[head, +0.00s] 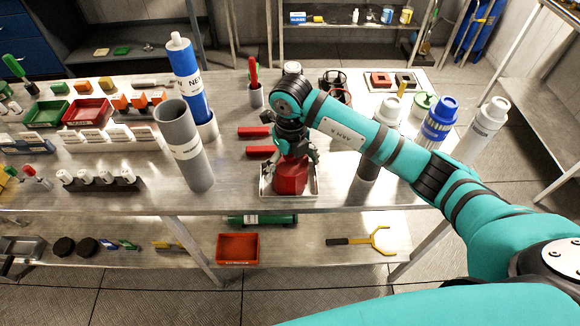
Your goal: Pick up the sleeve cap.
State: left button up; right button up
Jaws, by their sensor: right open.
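A red faceted piece (291,177), which looks like the sleeve cap, sits in a shallow metal tray (264,192) near the front edge of the bench. My right gripper (296,155) points down right over this red piece, with its dark open fingers at the top of it. The fingers hide part of the piece's top, and I cannot tell whether they touch it. My left gripper is not in view.
A grey tube (186,150) and a blue cylinder (188,80) stand left of the tray. Red-handled tools (256,132) lie close by. A red bin (237,248) is on the lower shelf.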

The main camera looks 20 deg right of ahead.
jog(key=shift+r, duration=0.1)
jog(key=c, duration=1.1)
